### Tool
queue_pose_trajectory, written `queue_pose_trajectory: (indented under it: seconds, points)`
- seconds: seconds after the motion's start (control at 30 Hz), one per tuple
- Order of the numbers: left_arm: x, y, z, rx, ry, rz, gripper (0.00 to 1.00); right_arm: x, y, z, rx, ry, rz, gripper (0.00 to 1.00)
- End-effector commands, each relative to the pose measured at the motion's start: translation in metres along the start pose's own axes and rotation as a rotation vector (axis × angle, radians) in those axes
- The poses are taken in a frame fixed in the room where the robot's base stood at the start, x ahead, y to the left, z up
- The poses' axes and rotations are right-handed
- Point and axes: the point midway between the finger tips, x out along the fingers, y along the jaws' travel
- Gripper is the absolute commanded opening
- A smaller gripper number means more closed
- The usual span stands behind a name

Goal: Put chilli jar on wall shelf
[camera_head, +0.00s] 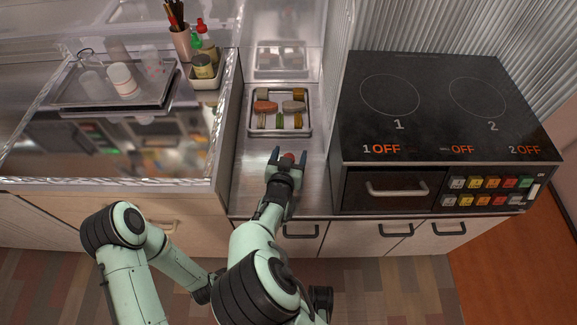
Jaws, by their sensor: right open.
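A small jar with a reddish top (288,157), which looks like the chilli jar, stands on the narrow metal counter below the tray. Its lower part is hidden by my right gripper, and no label can be read. My right gripper (289,155) is open, with its two fingers on either side of the jar; I cannot tell whether they touch it. My left arm comes in at the lower left and runs behind my right arm. I cannot make out the wall shelf in this view.
A metal tray (311,121) with several food items lies behind the jar. A black two-zone cooktop (440,105) stands close on the right. Bare counter surrounds the jar.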

Motion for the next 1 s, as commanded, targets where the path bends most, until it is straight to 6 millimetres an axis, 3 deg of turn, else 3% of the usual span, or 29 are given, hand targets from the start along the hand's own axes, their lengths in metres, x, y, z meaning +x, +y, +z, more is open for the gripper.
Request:
queue_pose_trajectory:
  seconds: [0.23, 0.27, 0.4, 0.5, 0.77, 0.87, 1.0]
  points:
    - [0.0, 0.0, -0.002, 0.0, 0.005, 0.0, 0.0, 0.002, 0.0, -0.001, 0.0, 0.0, 0.0, 0.73]
    - [0.0, 0.0, -0.002, 0.0, 0.005, 0.0, 0.0, 0.002, 0.0, -0.001, 0.0, 0.0, -0.001, 0.67]
    - [0.0, 0.0, -0.002, 0.0, 0.005, 0.0, 0.0, 0.002, 0.0, -0.001, 0.0, 0.0, 0.0, 0.21]
    - [0.0, 0.0, -0.002, 0.0, 0.005, 0.0, 0.0, 0.002, 0.0, -0.001, 0.001, 0.001, -0.001, 0.1]
    - [-0.002, 0.001, 0.0, 0.0, -0.001, 0.001, 0.0, 0.0, 0.0, -0.006, 0.002, 0.001, -0.001, 0.1]
    - [-0.008, 0.003, 0.006, 0.002, -0.018, 0.002, 0.0, -0.003, 0.0, -0.018, 0.004, 0.003, -0.001, 0.1]
    - [-0.024, 0.008, 0.023, 0.006, -0.07, 0.006, 0.0, -0.013, -0.001, -0.05, 0.006, 0.004, -0.002, 0.1]
